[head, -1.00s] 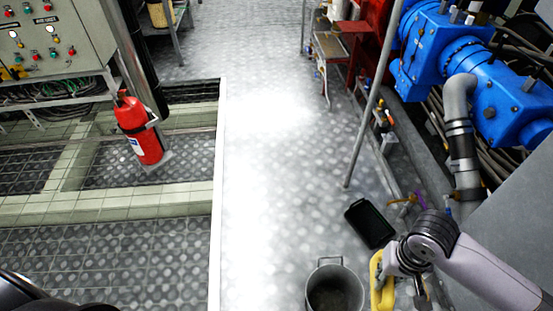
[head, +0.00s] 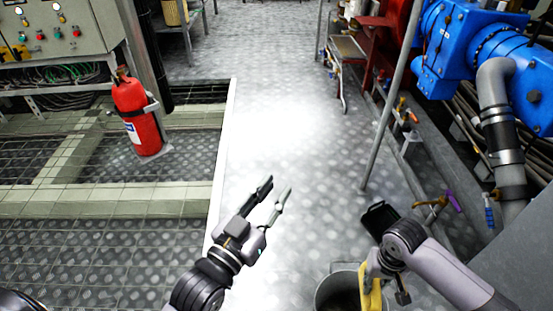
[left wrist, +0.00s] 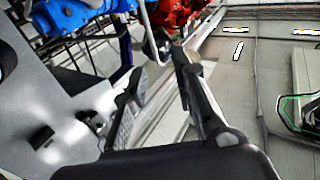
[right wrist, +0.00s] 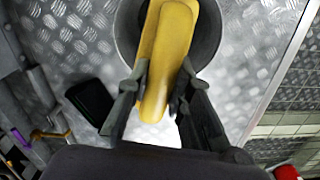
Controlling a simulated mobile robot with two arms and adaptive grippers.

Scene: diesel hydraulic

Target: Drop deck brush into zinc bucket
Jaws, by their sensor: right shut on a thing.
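The yellow deck brush (head: 371,289) is at the bottom of the head view, partly hidden by my right arm. My right gripper (right wrist: 160,88) is shut on the brush, which lies between its fingers in the right wrist view (right wrist: 168,45). The grey zinc bucket (head: 326,290) stands on the floor, cut off by the bottom edge. In the right wrist view the bucket (right wrist: 209,45) is behind the brush, whose far part overlaps its opening. I cannot tell how high the brush is. My left gripper (head: 277,187) is open and empty above the walkway.
A black tray (right wrist: 90,102) lies on the floor beside the bucket. A grey pole (head: 387,110) stands near blue machinery (head: 468,45) and pipes on the right. A red extinguisher (head: 137,115) stands on the left. The middle walkway is clear.

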